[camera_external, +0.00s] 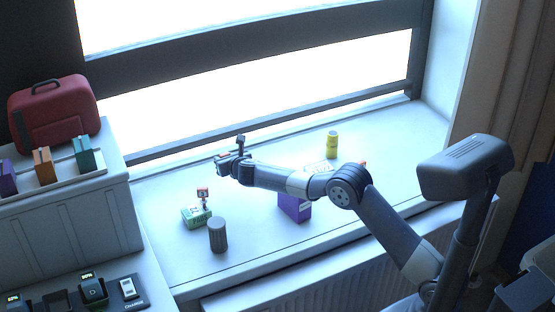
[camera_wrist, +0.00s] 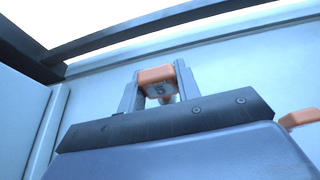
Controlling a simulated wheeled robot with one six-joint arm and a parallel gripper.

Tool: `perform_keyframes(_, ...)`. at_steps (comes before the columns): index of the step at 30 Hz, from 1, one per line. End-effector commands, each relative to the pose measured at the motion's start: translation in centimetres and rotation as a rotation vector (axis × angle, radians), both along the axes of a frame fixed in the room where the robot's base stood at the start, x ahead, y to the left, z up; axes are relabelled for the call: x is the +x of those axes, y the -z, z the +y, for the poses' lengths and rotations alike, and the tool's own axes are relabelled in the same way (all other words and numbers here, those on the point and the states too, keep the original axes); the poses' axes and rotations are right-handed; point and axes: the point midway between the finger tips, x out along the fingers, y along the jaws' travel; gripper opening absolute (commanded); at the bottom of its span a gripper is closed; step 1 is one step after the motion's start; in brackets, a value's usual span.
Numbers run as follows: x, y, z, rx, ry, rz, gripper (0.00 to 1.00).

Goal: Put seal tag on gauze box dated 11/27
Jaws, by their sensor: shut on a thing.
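My gripper (camera_external: 222,160) is raised above the sill at its left part. It is shut on a small orange piece with a pale face marked with what looks like a 5, seen between the fingers in the wrist view (camera_wrist: 158,82); I cannot tell whether this is the seal tag. A green and white box (camera_external: 195,217) lies on the sill below my gripper, with a small red and white piece (camera_external: 203,194) at its back edge, on or behind it. A purple box (camera_external: 294,208) stands below my arm, partly hidden by it. No date is readable on either box.
A dark ridged cylinder (camera_external: 218,236) stands near the green box. A yellow can (camera_external: 332,145) stands at the back behind my arm. A red case (camera_external: 53,108) and several small boxes are on the left cabinet.

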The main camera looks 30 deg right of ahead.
Motion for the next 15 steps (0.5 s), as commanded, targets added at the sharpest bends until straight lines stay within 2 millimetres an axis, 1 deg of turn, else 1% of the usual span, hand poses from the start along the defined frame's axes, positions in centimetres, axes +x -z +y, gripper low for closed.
perform_keyframes(1,0.0,-0.7,0.0,0.000,0.000,-0.001,0.11)
perform_keyframes(5,0.1,-1.2,-0.4,-0.001,0.002,0.000,0.11)
perform_keyframes(8,0.4,-1.6,-2.2,-0.002,0.008,-0.002,0.11)
perform_keyframes(11,0.8,-2.2,-5.8,-0.005,0.015,-0.005,0.11)
perform_keyframes(14,0.8,-3.1,-10.9,-0.008,0.025,-0.008,0.11)
perform_keyframes(15,0.7,-3.4,-13.1,-0.008,0.029,-0.008,0.11)
